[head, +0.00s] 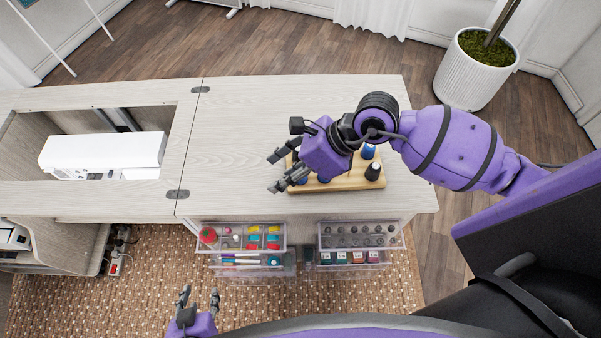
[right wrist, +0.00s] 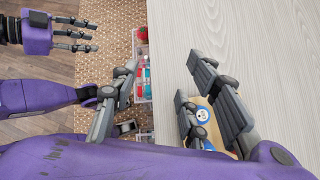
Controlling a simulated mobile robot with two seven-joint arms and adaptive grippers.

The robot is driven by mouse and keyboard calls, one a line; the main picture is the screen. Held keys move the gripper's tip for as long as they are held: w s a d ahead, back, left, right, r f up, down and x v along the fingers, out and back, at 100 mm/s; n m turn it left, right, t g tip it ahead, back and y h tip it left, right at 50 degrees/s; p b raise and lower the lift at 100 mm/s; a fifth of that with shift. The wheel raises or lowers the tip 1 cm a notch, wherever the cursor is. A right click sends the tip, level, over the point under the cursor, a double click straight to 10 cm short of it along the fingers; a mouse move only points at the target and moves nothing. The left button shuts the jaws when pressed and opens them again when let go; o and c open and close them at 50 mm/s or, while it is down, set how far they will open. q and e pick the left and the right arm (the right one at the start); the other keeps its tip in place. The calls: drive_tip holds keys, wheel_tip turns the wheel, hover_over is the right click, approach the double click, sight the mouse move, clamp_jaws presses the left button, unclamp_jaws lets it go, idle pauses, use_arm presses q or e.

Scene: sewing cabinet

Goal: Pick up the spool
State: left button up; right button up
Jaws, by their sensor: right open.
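Several thread spools stand on a wooden board (head: 348,184) on the cabinet top. A blue spool (head: 368,151) and a black spool (head: 374,171) show to the right of my right gripper (head: 274,172); others are partly hidden under it. The right gripper is open above the board's left end, fingers pointing left, with nothing seen between them. In the right wrist view, a blue spool with a white top (right wrist: 202,115) shows beside the right-hand finger, partly covered by it. My left gripper (head: 200,292) is open and empty, low in front of the cabinet.
A white sewing machine (head: 105,153) sits in the cabinet's recess at left. Clear drawers (head: 240,236) of coloured supplies and bottles stand open below the front edge. The cabinet top (head: 240,130) left of the board is clear. A potted plant (head: 470,75) stands behind right.

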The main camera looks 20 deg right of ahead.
drive_tip(key=w+d+f+n+h, duration=0.1)
drive_tip(key=w+d+f+h, duration=0.2)
drive_tip(key=d, duration=0.5)
drive_tip(key=shift+h, duration=0.6)
drive_tip(key=x, duration=0.6)
drive_tip(key=shift+s+f, duration=0.35)
drive_tip(key=shift+w+a+f, duration=0.15)
drive_tip(key=shift+a+f, duration=0.1)
drive_tip(key=shift+f, duration=0.25)
drive_tip(key=c, duration=0.8)
